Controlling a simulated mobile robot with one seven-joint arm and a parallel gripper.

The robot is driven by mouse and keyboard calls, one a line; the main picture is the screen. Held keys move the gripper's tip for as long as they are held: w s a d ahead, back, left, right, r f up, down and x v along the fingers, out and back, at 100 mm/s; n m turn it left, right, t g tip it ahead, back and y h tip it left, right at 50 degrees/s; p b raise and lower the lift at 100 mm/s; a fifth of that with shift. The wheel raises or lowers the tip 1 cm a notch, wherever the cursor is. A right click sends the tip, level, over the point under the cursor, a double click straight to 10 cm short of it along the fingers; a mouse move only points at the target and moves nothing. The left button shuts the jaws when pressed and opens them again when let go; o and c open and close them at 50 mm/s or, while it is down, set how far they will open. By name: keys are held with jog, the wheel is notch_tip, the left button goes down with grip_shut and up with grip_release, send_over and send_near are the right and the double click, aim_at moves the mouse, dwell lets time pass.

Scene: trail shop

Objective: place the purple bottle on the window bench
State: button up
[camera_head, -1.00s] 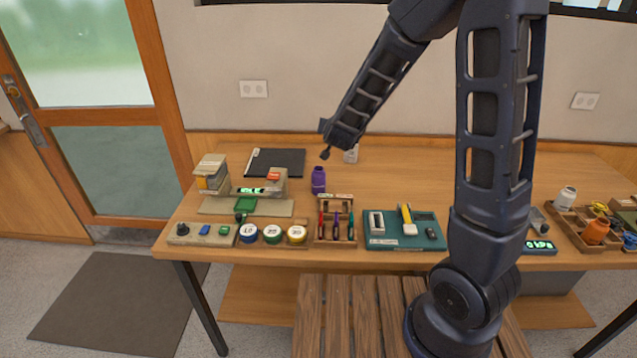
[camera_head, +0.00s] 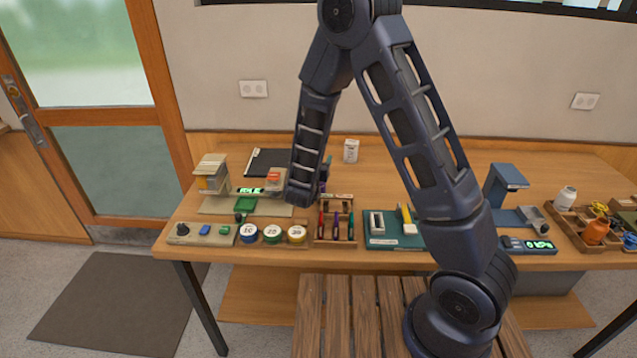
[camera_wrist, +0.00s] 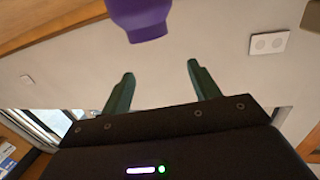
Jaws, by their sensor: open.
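The purple bottle (camera_wrist: 140,18) shows at the top edge of the wrist view, cut off by the frame, ahead of the fingertips. In the head view only a sliver of the purple bottle (camera_head: 323,187) shows beside my wrist, over the long wooden table. My gripper (camera_wrist: 160,68) is open, with its two green fingers apart and nothing between them. In the head view my wrist hides most of the gripper. A slatted wooden bench (camera_head: 338,310) stands in front of the table; I cannot tell whether it is the window bench.
A tool rack (camera_head: 334,240) and a teal tray (camera_head: 385,240) sit near the table's front edge. Several tape rolls (camera_head: 272,234) lie left of them. A white bottle (camera_head: 351,150) stands at the back. The table's back right is largely clear.

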jog(key=shift+f, duration=1.45)
notch_tip(320, 180, down, 2)
jog(key=shift+f, duration=0.1)
jog(key=shift+x, duration=1.25)
jog(key=shift+w, duration=0.3)
jog(key=shift+c, duration=0.4)
grip_shut()
